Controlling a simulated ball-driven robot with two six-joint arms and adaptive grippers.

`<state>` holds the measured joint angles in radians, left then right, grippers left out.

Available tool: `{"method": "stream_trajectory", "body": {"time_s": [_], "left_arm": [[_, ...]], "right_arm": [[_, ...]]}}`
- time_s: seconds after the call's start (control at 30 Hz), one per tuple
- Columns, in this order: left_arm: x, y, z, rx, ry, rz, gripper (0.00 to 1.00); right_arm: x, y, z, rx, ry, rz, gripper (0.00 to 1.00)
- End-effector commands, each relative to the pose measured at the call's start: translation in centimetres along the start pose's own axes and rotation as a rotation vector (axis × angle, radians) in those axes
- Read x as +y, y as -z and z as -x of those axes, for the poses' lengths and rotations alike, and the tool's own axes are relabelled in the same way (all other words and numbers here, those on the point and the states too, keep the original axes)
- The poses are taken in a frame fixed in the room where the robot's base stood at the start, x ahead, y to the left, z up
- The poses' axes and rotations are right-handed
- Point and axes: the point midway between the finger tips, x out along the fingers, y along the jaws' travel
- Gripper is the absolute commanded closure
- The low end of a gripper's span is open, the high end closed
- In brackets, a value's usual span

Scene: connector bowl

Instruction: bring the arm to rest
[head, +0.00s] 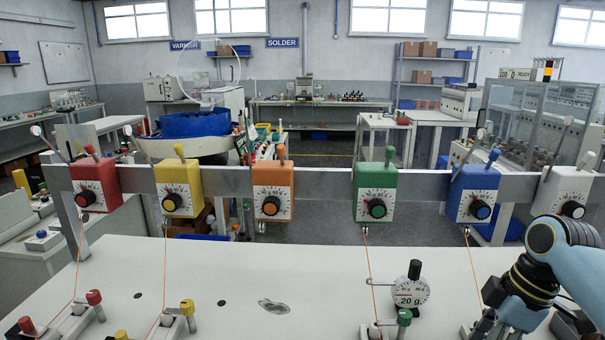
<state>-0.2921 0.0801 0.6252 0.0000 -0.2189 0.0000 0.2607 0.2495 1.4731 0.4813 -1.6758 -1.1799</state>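My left gripper is not in view.
A rail (325,184) carries red (96,184), yellow (179,187), orange (272,190), green (375,191), blue and white (562,192) dial boxes. Thin orange wires run down to clamps (183,318) at the front.

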Motion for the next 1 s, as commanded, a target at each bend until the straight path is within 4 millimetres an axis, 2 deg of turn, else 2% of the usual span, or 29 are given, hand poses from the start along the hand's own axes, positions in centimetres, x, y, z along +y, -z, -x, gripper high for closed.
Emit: {"method": "stream_trajectory", "body": {"time_s": [0.1,0.23,0.4,0.5,0.7,0.9,0.93,1.0], "left_arm": [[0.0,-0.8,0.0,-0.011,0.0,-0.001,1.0],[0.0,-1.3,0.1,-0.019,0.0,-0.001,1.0],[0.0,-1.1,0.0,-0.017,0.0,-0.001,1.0],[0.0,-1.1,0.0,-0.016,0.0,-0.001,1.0],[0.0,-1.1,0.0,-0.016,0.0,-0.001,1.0],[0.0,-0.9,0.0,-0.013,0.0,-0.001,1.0],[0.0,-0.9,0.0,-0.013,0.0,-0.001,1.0],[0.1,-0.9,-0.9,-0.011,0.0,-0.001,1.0]], "right_arm": [[-3.5,-0.8,-1.0,-0.034,-0.041,-0.122,0.55],[-7.9,-1.8,-1.1,-0.063,-0.111,-0.302,0.55],[-13.2,-3.0,0.3,-0.065,-0.214,-0.547,0.55],[-15.7,-3.5,1.5,-0.053,-0.265,-0.668,0.55],[-19.6,-4.2,4.3,-0.016,-0.349,-0.871,0.55],[-22.5,-4.9,7.3,0.024,-0.416,-1.041,0.55],[-22.8,-5.1,7.5,0.029,-0.424,-1.062,0.55],[-22.0,-5.6,5.0,0.02,-0.418,-1.058,0.55]]}}
